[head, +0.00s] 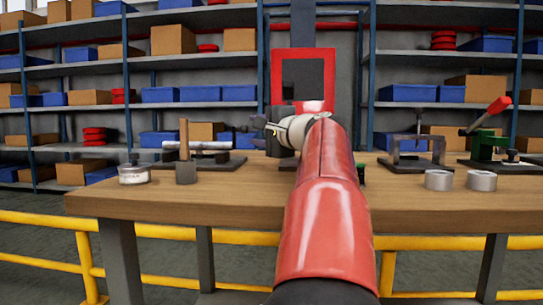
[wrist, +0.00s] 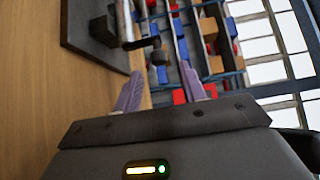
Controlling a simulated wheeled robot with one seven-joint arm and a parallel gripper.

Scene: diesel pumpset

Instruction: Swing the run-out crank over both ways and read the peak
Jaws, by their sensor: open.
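A fixture with a pale horizontal shaft (head: 205,146) stands on a dark base plate (head: 226,168), left of centre on the bench in the head view. In the wrist view the shaft (wrist: 125,22) and plate (wrist: 82,28) show at the top, with a dark crank-like arm and knob (wrist: 157,56). I take this for the run-out crank but cannot be sure. My gripper (head: 268,128) is to the right of the fixture. In the wrist view my gripper (wrist: 161,68) is open and empty, its purple fingers apart near the knob. Contact cannot be told. No peak reading is legible.
The wooden bench (head: 150,205) also holds a block with an upright handle (head: 186,172), a round metal piece (head: 134,174), a dark frame (head: 415,148), two metal cylinders (head: 438,180) and a green device with a red-handled lever (head: 488,140).

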